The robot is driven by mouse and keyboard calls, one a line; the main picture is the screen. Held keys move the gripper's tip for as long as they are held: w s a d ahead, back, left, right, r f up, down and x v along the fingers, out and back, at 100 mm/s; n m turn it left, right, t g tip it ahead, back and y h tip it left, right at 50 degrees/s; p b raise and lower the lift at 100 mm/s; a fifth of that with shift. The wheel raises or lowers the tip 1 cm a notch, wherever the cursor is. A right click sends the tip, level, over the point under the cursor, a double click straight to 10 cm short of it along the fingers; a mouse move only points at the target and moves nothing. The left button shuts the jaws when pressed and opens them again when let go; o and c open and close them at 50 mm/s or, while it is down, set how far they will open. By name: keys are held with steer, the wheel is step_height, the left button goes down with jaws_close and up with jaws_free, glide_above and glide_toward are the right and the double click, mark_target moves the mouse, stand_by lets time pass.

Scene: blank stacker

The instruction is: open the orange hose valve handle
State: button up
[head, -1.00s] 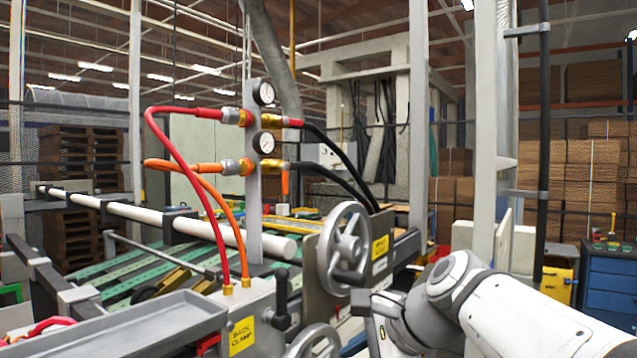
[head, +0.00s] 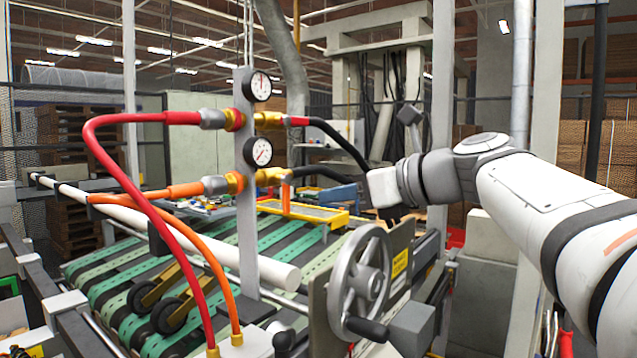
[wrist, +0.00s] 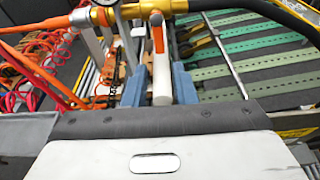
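The orange hose's brass valve (head: 270,176) is on the right side of the gauge post, below the lower gauge. Its orange handle (head: 285,197) hangs straight down. In the wrist view the brass valve (wrist: 150,7) crosses the top, and the orange handle (wrist: 158,40) hangs below it, in line with the gap between my fingers. My gripper's blue fingers (head: 340,195) are to the right of the handle in the head view. In the wrist view my gripper (wrist: 157,80) is open, with a finger on either side of the gap. I cannot tell whether they reach the handle.
The upper valve (head: 280,120) with the red hose (head: 120,118) is above. The grey post (head: 247,220) carries two gauges. A handwheel (head: 360,285) stands below my arm. A white roller (head: 285,275) and green conveyor strips (head: 110,265) lie behind. Black hoses run close above my gripper.

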mark_target(288, 202)
steer(key=shift+x, duration=4.95)
step_height(288, 202, up, 4)
steer(key=w+d+n+t+b, duration=0.25)
steer(key=n+t+b, duration=0.25)
steer(key=n+b, duration=1.15)
steer(key=b+v, duration=0.3)
steer(key=v, duration=0.5)
steer(key=shift+s+h, duration=0.35)
steer(key=shift+h, duration=0.05)
